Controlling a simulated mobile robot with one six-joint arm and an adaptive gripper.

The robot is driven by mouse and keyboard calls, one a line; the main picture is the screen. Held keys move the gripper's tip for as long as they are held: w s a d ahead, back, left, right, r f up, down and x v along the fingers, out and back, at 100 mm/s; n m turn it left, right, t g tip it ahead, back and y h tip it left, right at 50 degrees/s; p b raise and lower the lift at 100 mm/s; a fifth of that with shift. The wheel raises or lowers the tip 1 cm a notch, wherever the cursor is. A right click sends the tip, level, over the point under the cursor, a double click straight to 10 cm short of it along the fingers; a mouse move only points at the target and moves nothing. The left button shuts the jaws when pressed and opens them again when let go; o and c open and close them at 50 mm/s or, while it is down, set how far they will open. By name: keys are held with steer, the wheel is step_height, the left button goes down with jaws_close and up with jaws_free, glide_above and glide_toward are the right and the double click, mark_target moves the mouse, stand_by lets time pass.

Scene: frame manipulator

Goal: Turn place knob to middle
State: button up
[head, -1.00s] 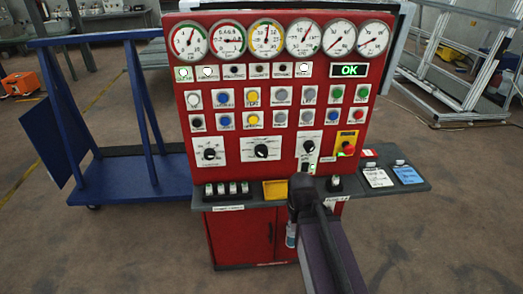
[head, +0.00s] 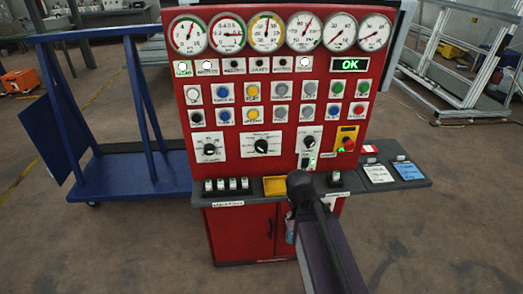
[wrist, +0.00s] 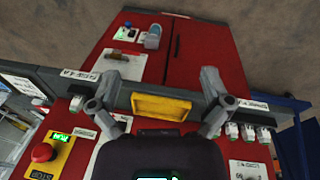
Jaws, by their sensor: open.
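The red control panel (head: 280,100) carries three black rotary knobs on white plates: a left knob (head: 210,149), a middle knob (head: 262,146) and a right knob (head: 309,141). Their labels are too small to read, so I cannot tell which is the place knob. My gripper (wrist: 160,76) is open in the wrist view, its two grey fingers wide apart with nothing between them that they touch. The yellow tray (wrist: 160,106) shows between and behind the fingers. In the head view my arm stands in front of the panel's lower right, hiding the fingers.
A grey shelf (head: 392,184) juts out below the panel, with switches (head: 227,185) on it. A red emergency stop (head: 348,144) sits right of the right knob; it also shows in the wrist view (wrist: 42,152). A blue cart (head: 135,175) stands at left.

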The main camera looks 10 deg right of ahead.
steer(key=w+d+n+t+h+b, duration=0.3)
steer(key=w+d+n+t+h, duration=0.15)
steer(key=w+n, duration=0.2)
steer(key=n+t+y+b, duration=0.7)
steer(key=n+t, duration=0.5)
steer(key=n, duration=1.6)
glide_toward(262, 149)
steer(key=s+h+b, duration=0.1)
steer(key=s, duration=0.1)
steer(key=shift+s+a+f, duration=0.1)
steer(key=shift+s+a, duration=0.1)
steer(key=shift+a, duration=0.1)
steer(key=shift+w, duration=0.15)
steer(key=w, duration=1.3)
steer(key=shift+w, duration=0.3)
steer(key=shift+c, duration=0.2)
steer(key=c, duration=1)
